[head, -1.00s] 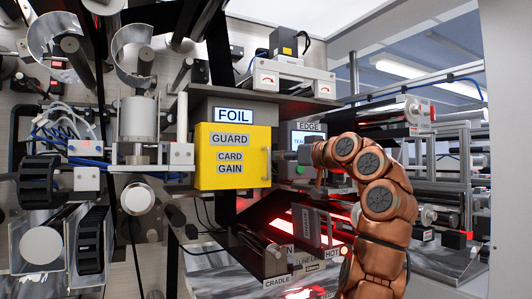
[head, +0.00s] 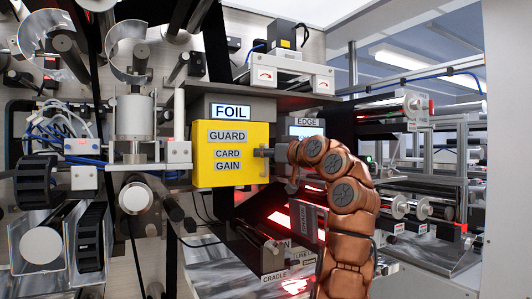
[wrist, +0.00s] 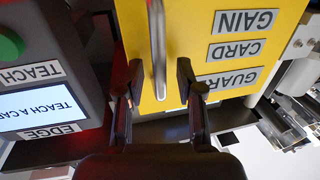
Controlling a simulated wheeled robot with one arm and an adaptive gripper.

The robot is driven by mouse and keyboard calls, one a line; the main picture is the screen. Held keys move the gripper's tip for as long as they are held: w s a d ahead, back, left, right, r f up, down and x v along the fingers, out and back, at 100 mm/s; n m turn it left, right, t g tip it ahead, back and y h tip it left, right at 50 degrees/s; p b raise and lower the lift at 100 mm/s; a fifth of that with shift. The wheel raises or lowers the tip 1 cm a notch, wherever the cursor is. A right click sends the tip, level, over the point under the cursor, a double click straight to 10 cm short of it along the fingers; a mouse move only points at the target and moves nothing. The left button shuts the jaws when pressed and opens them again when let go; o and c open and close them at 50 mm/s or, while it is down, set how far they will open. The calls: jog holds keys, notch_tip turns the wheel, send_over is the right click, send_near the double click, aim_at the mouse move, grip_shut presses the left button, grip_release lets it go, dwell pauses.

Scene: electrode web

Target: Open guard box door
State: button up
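The yellow guard box door (head: 233,172), labelled GUARD, CARD and GAIN, is closed under the FOIL sign. It also shows upside down in the wrist view (wrist: 190,55). A vertical metal bar handle (wrist: 157,45) stands along one side of the door. In the wrist view my gripper (wrist: 159,80) is open, with one dark finger on each side of the handle's end. A gap shows between each finger and the bar.
The EDGE teach panel (head: 307,130) with its screen is close to the right of the door; its green button (wrist: 10,44) shows in the wrist view. A roller assembly and cradle (head: 272,257) lie below. Rollers and cables fill the left side.

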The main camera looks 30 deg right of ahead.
grip_shut()
dwell(0.4)
jog(key=shift+a+f, duration=0.1)
